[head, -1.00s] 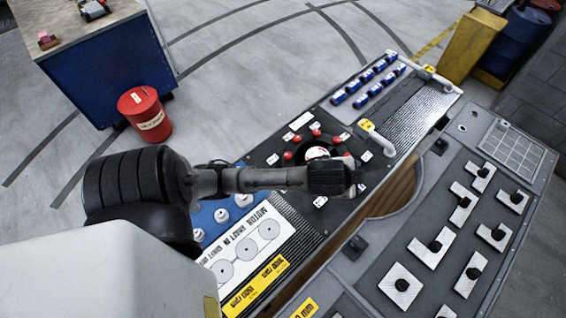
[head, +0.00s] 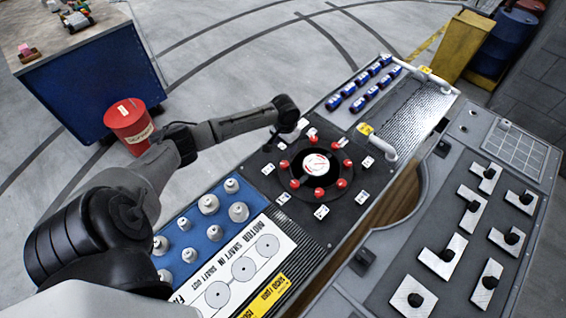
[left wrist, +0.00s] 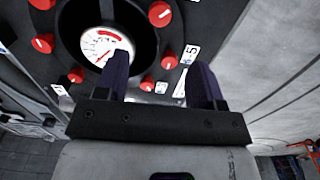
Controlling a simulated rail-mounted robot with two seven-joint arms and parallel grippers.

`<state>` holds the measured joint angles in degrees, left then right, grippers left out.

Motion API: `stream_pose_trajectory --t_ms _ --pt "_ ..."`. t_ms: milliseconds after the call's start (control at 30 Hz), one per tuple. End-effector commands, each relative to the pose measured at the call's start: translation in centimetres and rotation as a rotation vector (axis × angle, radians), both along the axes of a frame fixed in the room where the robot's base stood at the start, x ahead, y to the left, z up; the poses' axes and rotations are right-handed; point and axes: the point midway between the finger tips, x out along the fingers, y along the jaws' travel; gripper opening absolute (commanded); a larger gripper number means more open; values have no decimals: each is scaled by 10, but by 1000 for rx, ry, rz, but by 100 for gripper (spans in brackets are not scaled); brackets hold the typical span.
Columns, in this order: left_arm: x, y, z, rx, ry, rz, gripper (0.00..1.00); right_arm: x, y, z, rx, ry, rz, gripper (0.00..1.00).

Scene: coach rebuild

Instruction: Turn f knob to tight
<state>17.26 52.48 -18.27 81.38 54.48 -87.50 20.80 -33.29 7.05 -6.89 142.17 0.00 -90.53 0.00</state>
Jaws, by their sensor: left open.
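A round gauge with a white face (head: 316,166) sits in a black ring on the dark panel (head: 262,184). Several red knobs (head: 347,163) surround it, with small white label cards beside them. I cannot tell which knob is f. My left gripper (head: 300,130) is at the far-left side of the ring, and its tips are hard to make out in the head view. In the left wrist view its two dark fingers (left wrist: 160,75) are apart with no knob held. The gauge face (left wrist: 101,47) and red knobs (left wrist: 160,14) show beyond them. The right gripper is out of view.
Silver pegs on a blue board (head: 208,232) stand left of the panel. Blue cylinders (head: 360,103) lie in rows behind it. White handles (head: 377,142) rise at its right edge. A grey console with black knobs (head: 471,222) is at right.

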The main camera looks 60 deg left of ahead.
Motion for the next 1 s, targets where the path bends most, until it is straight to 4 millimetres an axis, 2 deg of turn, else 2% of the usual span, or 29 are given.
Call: stream_pose_trajectory --t_ms 300,500,700,1000 --pt "-1 -1 -62 -1 3 -2 62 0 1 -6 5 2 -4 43" --pt "0 -1 -93 1 1 -3 62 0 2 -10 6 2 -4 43" --pt "0 -1 -112 1 1 -3 62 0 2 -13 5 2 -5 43" --pt "0 -1 -120 1 0 -5 62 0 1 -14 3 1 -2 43"
